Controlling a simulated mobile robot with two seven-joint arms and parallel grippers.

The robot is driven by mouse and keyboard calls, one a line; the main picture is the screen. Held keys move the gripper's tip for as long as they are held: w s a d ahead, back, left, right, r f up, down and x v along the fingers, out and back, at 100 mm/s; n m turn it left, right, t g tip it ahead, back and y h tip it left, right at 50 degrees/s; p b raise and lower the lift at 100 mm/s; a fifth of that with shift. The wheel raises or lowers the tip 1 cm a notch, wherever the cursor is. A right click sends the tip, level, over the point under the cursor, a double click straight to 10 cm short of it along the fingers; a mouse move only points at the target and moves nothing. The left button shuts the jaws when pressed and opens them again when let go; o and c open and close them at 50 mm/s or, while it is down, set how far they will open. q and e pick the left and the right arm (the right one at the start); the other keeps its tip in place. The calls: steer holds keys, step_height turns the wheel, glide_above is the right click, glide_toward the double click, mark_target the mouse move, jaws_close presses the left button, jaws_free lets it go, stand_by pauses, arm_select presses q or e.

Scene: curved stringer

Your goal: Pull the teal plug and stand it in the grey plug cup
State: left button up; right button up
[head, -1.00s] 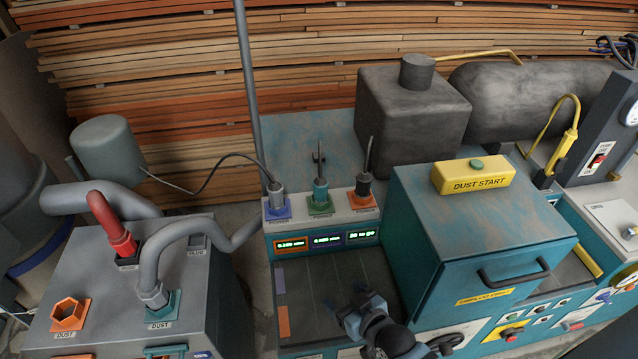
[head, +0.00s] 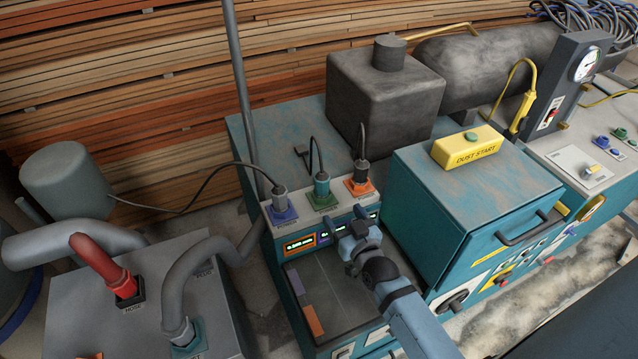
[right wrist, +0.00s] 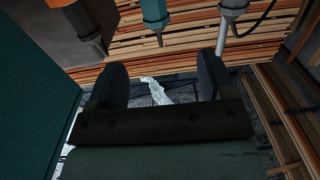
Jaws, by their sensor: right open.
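The teal plug (head: 321,184) stands upright in the green socket of the power strip, with its dark cord rising from the top. It also shows in the right wrist view (right wrist: 155,14), above and ahead of the fingers. My right gripper (head: 346,228) is open and empty, just in front of and below the socket row, apart from the plug. Its two dark fingers (right wrist: 162,85) show in the right wrist view with nothing between them. I cannot make out the grey plug cup for certain. My left gripper is not in view.
A grey plug (head: 280,197) in the blue socket and a dark plug (head: 360,174) in the orange socket flank the teal one closely. A teal cabinet (head: 470,190) stands right of my right arm. A grey hose (head: 185,270) and red hose (head: 105,265) are at left.

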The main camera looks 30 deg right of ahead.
mark_target(326, 183)
steer(key=w+b, duration=0.1)
steer(key=w, duration=0.1)
steer(key=w+b, duration=0.1)
steer(key=w, duration=0.2)
steer(key=w+b, duration=0.1)
steer(key=w, duration=0.2)
steer(key=shift+w+d, duration=0.1)
steer(key=shift+d, duration=0.3)
steer(key=shift+w+b, duration=0.4)
steer(key=shift+w, duration=0.05)
steer(key=w, duration=0.1)
steer(key=w+b, duration=0.1)
steer(key=w, duration=0.1)
steer(key=w+b, duration=0.1)
steer(key=shift+w+d+r, duration=0.2)
steer(key=shift+w+d, duration=0.1)
steer(key=shift+w, duration=0.1)
steer(key=shift+r, duration=0.1)
steer(key=c, duration=1.1)
steer(key=shift+o, duration=0.2)
steer(key=shift+r, duration=0.1)
